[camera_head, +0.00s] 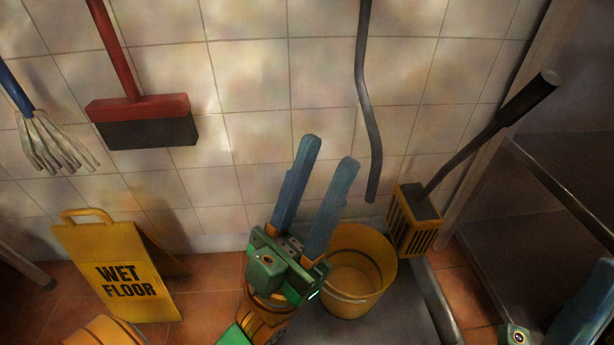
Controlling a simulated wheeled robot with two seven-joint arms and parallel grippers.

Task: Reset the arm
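My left gripper (329,151) is in the middle of the head view, its two blue fingers pointing up and apart with nothing between them. It is open and empty. Its green body overlaps the left side of a yellow bucket (372,272) in the picture; I cannot tell whether they touch. My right gripper (590,303) shows only in part at the bottom right corner, and its finger opening is cut off by the frame edge.
A yellow wet floor sign (128,283) stands at the left. A mop (45,140) and a red broom (140,118) hang against the tiled wall. A yellow mop wringer (413,222) with a dark handle is beside the bucket. Metal shelving (560,180) stands at the right. A grey pipe (368,110) runs down the wall.

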